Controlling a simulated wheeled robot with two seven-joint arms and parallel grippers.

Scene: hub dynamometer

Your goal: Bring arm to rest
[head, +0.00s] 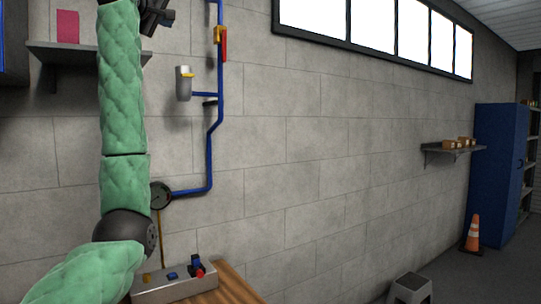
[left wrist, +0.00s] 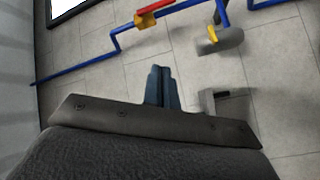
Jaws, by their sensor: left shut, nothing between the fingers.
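My left arm, in a green quilted cover, comes in at the lower left of the head view and rises straight up along the wall. My left gripper (head: 160,14) is at the top edge of the head view, partly cut off. In the left wrist view its two blue fingers (left wrist: 161,88) are together, with nothing between them, in front of the grey wall. My right gripper is in neither view.
Blue pipe (head: 221,90) with a red-handled valve (head: 223,44) and a gauge (head: 160,195) runs on the wall beside my arm. A shelf (head: 62,52) is behind it. A control box (head: 175,284) sits below. The middle wall is clear; a cone (head: 474,234) stands far right.

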